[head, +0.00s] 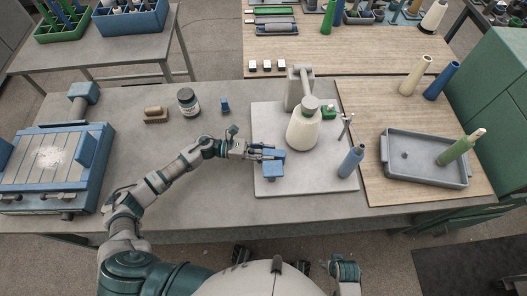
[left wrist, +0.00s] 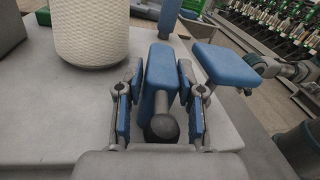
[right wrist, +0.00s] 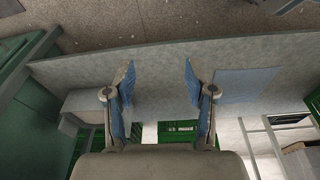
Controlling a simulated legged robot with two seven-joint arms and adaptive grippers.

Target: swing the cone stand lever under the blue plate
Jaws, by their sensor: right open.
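The cone winder stands on a pale base plate (head: 265,120), with a white yarn cone (head: 303,132) under its grey arm; the cone also shows in the left wrist view (left wrist: 92,32). My left gripper (head: 262,153) is at the left front of the cone. In the left wrist view its open fingers (left wrist: 160,90) straddle a blue lever (left wrist: 158,75) with a black ball knob (left wrist: 163,128); small gaps show on both sides. The blue plate (left wrist: 225,65) is right of the lever there, and appears in the head view (head: 272,170). My right gripper (right wrist: 160,95) is open and empty.
A grey tray (head: 425,175) with a green cone lies further right. A jar (head: 188,101) and a brown block (head: 156,114) stand to the left.

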